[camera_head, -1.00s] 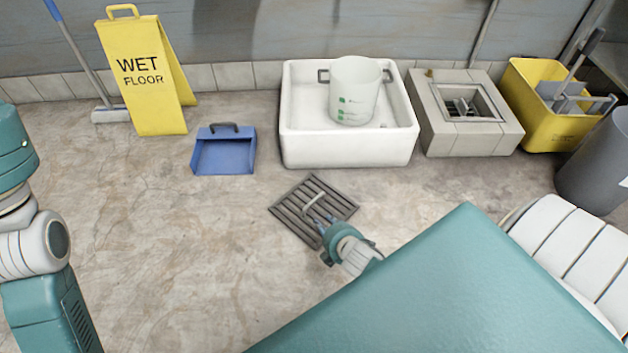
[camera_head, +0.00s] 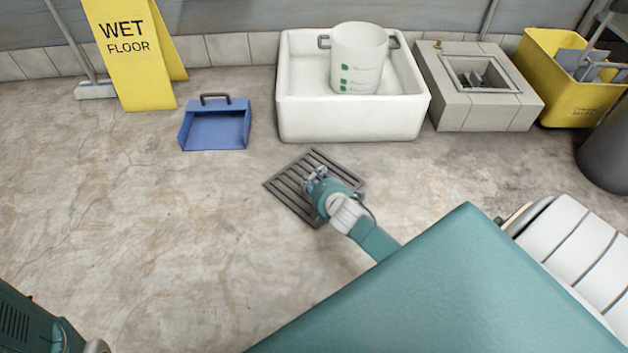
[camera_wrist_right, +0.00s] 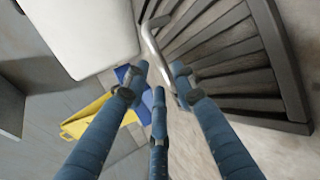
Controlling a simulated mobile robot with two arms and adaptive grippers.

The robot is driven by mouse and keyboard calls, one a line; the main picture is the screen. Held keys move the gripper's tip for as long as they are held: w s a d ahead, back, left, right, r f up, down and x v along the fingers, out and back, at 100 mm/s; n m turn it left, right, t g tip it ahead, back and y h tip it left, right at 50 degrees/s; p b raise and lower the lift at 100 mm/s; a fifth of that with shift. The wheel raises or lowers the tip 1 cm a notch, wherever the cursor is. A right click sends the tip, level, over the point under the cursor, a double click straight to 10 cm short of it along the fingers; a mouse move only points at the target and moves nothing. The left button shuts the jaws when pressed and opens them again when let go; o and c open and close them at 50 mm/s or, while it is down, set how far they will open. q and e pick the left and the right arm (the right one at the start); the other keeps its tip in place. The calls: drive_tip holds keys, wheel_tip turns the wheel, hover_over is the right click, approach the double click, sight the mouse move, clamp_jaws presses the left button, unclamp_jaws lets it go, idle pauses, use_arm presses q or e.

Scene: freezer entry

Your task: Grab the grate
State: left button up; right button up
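The grate (camera_head: 300,201) is a dark grey slatted square lying on the concrete floor in front of the white sink. In the right wrist view the grate (camera_wrist_right: 235,65) fills the upper right, with its metal handle (camera_wrist_right: 158,45) standing up near its left part. My left gripper does not show.
A white sink (camera_head: 350,122) holding a clear bucket (camera_head: 358,58) stands behind the grate. Beside it is a tiled floor drain box (camera_head: 485,112) with a square opening. A blue dustpan (camera_head: 217,128), yellow wet floor sign (camera_head: 130,50) and yellow mop bucket (camera_head: 570,95) stand around.

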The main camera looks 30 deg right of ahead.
sight(311, 177)
drive_tip(key=b+x, duration=0.2)
drive_tip(key=x, duration=0.1)
drive_tip(key=shift+f, duration=0.3)
drive_tip(key=shift+w+d+f, duration=0.1)
drive_tip(key=shift+w, duration=0.4)
clamp_jaws()
drive_tip(key=shift+r, duration=0.3)
